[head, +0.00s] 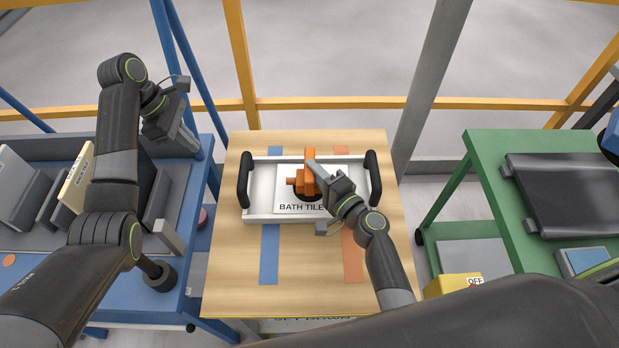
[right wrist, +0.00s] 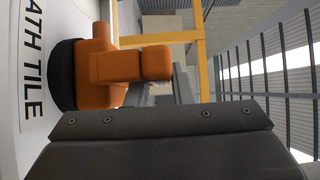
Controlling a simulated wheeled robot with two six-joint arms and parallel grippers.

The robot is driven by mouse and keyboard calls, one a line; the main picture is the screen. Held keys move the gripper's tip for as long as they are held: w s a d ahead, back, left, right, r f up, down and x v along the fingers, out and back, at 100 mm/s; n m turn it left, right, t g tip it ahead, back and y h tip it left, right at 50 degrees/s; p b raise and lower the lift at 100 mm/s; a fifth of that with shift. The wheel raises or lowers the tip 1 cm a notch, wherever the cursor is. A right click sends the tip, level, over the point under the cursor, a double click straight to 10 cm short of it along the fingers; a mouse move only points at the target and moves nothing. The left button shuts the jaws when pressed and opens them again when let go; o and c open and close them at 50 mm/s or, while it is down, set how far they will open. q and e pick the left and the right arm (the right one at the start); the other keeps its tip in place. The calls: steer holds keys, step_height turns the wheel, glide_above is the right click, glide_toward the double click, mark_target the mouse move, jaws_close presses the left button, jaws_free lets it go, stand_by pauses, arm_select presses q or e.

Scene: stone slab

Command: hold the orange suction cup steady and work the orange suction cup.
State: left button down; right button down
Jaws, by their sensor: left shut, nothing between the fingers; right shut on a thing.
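The orange suction cup (head: 307,178) with a black rubber base stands on the white plate marked BATH TILE (head: 290,204), in the middle of the wooden table. It also shows in the right wrist view (right wrist: 95,68), with the black base against the plate. My right gripper (head: 314,168) is shut on the cup's orange upper part; the fingers hide some of it, so the exact grip spot is unclear. My left gripper (head: 182,143) is shut and empty, away from the cup, above the blue cart at the left.
A light frame with black handles (head: 245,180) surrounds the plate on the wooden table (head: 235,270). The blue cart (head: 205,250) at left holds several upright panels. A green cart (head: 480,150) at right carries a dark panel (head: 565,190). A yellow box (head: 450,286) sits low between.

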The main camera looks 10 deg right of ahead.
steer(key=shift+f, duration=0.1)
steer(key=c, duration=1.2)
jaws_free()
steer(key=shift+w+a, duration=0.1)
arm_select(q)
steer(key=shift+w+a, duration=0.25)
steer(key=shift+a, duration=0.75)
arm_select(e)
steer(key=v, duration=1.2)
